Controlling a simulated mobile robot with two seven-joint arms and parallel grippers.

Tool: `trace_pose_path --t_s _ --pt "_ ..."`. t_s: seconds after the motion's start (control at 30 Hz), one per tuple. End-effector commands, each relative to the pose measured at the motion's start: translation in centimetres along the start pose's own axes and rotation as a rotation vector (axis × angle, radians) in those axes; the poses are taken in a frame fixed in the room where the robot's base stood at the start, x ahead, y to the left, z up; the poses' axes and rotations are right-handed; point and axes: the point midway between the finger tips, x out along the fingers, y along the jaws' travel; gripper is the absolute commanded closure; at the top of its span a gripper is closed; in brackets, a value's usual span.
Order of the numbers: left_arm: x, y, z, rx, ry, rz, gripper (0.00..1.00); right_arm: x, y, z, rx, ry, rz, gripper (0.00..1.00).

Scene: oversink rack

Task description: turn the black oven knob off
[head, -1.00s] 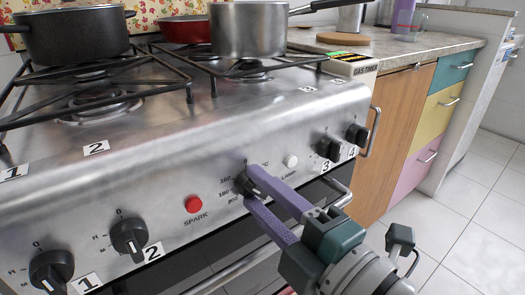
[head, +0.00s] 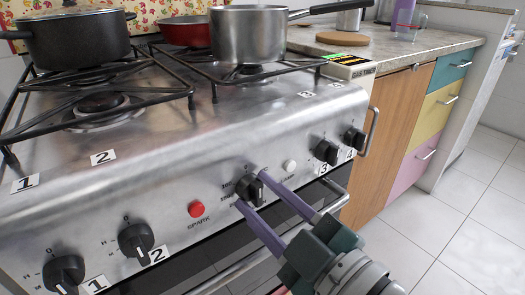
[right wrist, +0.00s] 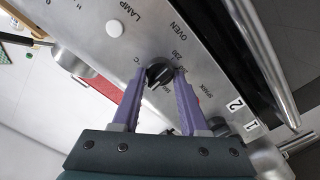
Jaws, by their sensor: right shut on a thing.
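The black oven knob (head: 250,190) sits on the steel front panel of the stove, between the red spark button and the white lamp button. It also shows in the right wrist view (right wrist: 159,73), beside the OVEN label and temperature marks. My right gripper (head: 252,188) has its two purple fingers on either side of the knob and is shut on it. In the right wrist view the fingertips (right wrist: 160,72) flank the knob. The exact mark the knob points to is hard to read. My left gripper is not in view.
Other black knobs flank it: knob 2 (head: 135,240) and knob 1 (head: 64,272) at left, knob 3 (head: 326,152) and knob 4 (head: 354,139) at right. The red spark button (head: 196,209) is near. The oven door handle (head: 245,268) runs below. Pots stand on the hob.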

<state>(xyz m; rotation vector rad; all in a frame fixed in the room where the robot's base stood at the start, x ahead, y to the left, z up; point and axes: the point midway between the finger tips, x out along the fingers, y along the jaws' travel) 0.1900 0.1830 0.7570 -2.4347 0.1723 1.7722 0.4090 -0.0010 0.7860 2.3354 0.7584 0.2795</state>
Motion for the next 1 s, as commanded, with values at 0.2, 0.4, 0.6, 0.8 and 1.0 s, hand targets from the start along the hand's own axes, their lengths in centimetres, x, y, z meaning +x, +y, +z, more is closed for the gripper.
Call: trace_pose_path --t_s 0.2,0.4,0.6,0.8,1.0 --pt "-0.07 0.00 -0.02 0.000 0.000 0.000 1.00 0.02 0.04 -0.03 0.023 0.001 0.000 1.00" --pt "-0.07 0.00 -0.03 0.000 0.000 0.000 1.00 0.02 0.03 -0.03 0.024 0.001 0.000 1.00" --pt "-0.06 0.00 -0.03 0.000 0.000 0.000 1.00 0.02 0.03 -0.03 0.024 0.001 0.000 0.49" --pt "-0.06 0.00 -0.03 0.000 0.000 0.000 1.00 0.01 0.01 -0.02 0.024 0.001 0.000 0.27" --pt "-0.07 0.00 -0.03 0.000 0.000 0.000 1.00 0.00 0.01 -0.02 0.023 0.000 0.000 0.27"
